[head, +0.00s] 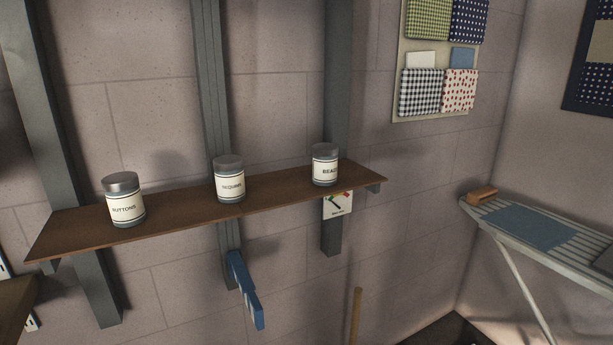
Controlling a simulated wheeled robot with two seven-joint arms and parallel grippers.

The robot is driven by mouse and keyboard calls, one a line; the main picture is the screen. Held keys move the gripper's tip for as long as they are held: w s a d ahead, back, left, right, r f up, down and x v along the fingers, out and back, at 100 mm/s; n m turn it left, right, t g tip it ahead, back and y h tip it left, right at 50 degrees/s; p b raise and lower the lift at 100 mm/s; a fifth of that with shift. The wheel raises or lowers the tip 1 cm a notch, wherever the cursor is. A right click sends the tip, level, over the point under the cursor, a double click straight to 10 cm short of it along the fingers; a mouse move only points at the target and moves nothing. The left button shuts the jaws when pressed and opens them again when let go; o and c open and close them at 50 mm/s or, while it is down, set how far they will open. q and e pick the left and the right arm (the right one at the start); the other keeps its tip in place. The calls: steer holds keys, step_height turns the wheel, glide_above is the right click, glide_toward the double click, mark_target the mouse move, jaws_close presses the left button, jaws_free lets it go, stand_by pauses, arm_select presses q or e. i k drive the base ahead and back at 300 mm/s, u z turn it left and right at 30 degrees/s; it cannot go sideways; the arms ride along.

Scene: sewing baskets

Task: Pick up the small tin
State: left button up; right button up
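Three small grey tins with cream labels stand upright, spaced apart, on a brown wall shelf (165,222). The left tin (124,200) reads "BUTTONS". The middle tin (229,179) has a label that seems to read "SEQUINS". The right tin (325,165) has a label beginning "BEAD", near the shelf's right end. Nothing touches them but the shelf. Neither of my grippers shows in the head view.
Grey uprights (214,90) stand behind the shelf. A blue object (245,290) hangs below it, and a small sign (337,205) hangs under its right part. An ironing board (590,240) stands at the right. A wooden stick (355,315) rises at the bottom.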

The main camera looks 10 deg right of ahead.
mark_target(229, 170)
steer(key=k, duration=1.25)
steer(key=z, duration=0.85)
steer(key=i, duration=1.55)
steer(key=u, duration=0.85)
